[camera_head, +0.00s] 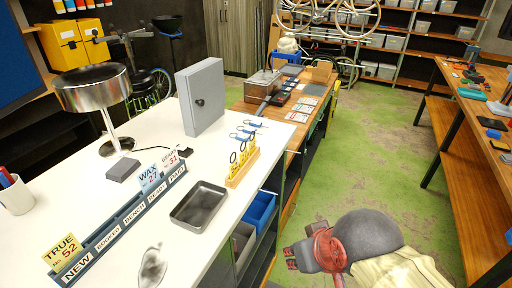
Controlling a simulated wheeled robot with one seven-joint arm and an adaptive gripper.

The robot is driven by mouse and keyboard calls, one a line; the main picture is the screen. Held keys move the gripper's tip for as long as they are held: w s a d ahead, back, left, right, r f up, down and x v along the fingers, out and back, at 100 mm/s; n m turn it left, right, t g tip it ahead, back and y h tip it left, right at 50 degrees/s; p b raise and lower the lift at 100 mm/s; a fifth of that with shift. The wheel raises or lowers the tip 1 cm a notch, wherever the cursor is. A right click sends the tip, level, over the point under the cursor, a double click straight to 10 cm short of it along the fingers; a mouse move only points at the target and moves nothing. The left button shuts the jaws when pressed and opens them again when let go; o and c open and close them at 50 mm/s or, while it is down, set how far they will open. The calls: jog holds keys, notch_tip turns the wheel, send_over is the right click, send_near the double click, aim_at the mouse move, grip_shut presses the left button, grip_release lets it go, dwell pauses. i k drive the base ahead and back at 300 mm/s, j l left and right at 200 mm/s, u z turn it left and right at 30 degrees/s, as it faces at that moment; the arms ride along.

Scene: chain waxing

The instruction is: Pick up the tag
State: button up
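Three tags stand in a blue-grey slotted rack (128,215) on the white counter. A yellow tag (64,252) reading "TRUE No 52" stands at the near left end, behind the "NEW" label. A light blue tag (149,178) reading "WAX 27" and a white tag (170,160) numbered 31 stand close together towards the far end. My gripper (290,258), dark with red parts, is low at the bottom centre over the green floor, to the right of the counter and apart from all tags. Its finger opening is too small to make out.
A dark metal tray (199,206) lies right of the rack, with a yellow holder (242,168) of blue-handled tools beyond. A chrome lamp (94,90), small grey block (122,170), grey cabinet (201,97) and white cup (14,195) stand around it. Green floor is open at right.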

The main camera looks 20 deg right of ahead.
aim_at(252, 145)
jog(key=i+l+u, duration=0.1)
jog(key=u, duration=0.2)
jog(key=l+u, duration=0.15)
jog(key=u, duration=0.15)
jog(key=i+l+u, duration=0.15)
jog(key=l, duration=0.4)
jog(key=i+l+u, duration=0.15)
jog(key=l, duration=0.35)
jog(key=i+l+u, duration=0.15)
jog(key=l, duration=0.4)
jog(key=l+u, duration=0.15)
jog(key=l, duration=0.85)
jog(key=i+l, duration=0.15)
jog(key=l, duration=0.25)
